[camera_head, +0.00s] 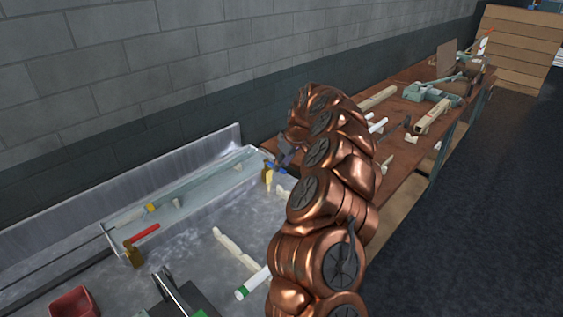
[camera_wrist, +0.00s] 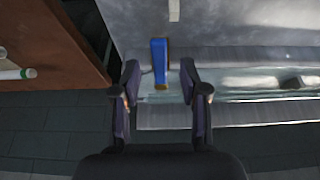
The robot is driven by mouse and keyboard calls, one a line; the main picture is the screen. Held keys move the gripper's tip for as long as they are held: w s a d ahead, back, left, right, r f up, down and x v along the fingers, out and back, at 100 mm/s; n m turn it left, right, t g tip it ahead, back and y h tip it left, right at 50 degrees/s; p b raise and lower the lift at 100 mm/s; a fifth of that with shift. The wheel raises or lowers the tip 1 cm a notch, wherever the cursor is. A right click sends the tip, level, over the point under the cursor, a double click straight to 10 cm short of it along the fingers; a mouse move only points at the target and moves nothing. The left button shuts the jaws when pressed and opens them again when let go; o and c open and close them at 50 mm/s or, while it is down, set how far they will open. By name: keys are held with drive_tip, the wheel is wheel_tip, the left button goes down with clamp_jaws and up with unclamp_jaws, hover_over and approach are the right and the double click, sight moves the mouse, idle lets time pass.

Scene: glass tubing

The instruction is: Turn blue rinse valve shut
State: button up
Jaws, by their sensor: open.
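The blue rinse valve (camera_wrist: 159,52) has a flat blue lever. In the wrist view the lever lies upright in the picture, between and slightly beyond my fingertips. A bit of yellow brass shows at its lower end. In the head view the blue handle (camera_head: 277,169) shows small beside its brass body (camera_head: 268,177), at the far right end of the metal bench. My gripper (camera_wrist: 160,70) is open, with one finger on each side of the lever. I cannot tell whether a finger touches it. In the head view my copper arm partly hides the gripper.
A red-handled valve (camera_head: 142,235) stands at the near left of the trough (camera_head: 192,186). A long glass tube lies along the trough. A red bin (camera_head: 74,303) sits at the front left. A brown workbench (camera_head: 400,158) with clamps and wooden blocks stands right, beyond a gap.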

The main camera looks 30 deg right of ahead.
drive_tip(key=shift+x, duration=0.9)
drive_tip(key=shift+w, duration=0.1)
drive_tip(key=shift+c, duration=0.3)
clamp_jaws()
